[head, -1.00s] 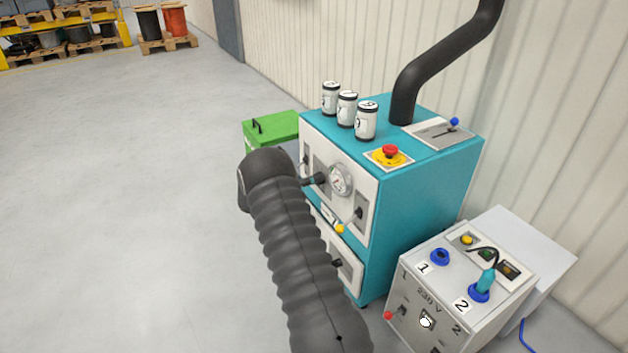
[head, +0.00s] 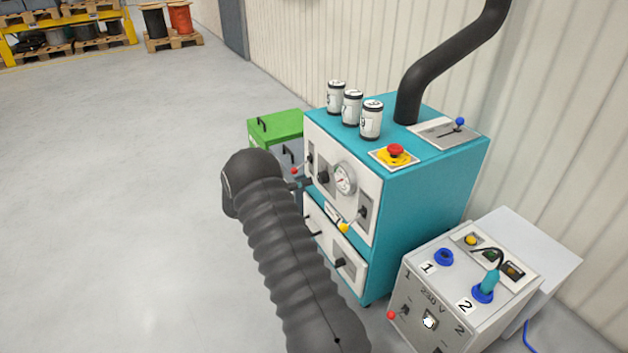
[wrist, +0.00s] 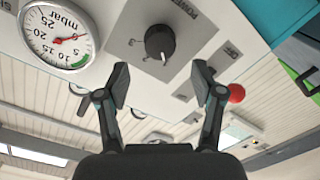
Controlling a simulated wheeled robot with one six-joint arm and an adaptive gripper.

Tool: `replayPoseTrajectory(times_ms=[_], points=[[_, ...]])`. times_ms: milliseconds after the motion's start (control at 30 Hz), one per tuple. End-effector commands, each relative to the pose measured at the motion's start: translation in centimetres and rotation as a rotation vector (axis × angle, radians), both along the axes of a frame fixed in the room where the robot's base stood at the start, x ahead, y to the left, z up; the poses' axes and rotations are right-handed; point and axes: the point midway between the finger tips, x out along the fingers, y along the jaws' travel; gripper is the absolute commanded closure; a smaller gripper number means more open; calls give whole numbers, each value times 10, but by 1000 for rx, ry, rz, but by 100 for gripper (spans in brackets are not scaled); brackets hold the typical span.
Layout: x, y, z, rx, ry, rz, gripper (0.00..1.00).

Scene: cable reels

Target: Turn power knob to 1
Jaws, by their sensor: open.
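The power knob is a round black knob (wrist: 160,42) on the white upper panel of the teal machine (head: 425,190). It carries a pale mark on its lower edge in the wrist view, and small marks are printed around it. In the head view the knob (head: 323,177) shows left of the gauge. My gripper (wrist: 162,82) is open and empty. Its two fingers stand apart below the knob in the wrist view, not around it. In the head view my gripper is mostly hidden behind my dark ribbed arm.
A round gauge (wrist: 58,37) is beside the knob. A red-tipped lever (wrist: 236,93) is on its other side, near my right-hand finger. Another lever has a yellow tip (head: 344,227). A grey 230 V box (head: 440,290) stands right of the machine. Open floor lies left.

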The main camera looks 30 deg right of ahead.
Motion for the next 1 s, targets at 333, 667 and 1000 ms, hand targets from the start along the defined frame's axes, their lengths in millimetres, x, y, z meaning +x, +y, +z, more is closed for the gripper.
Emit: replayPoseTrajectory(times_ms=[333,667,1000], points=[[2,51,2,0,0,0,33],[2,58,2,0,0,-1,33],[2,58,2,0,-8,0,33]])
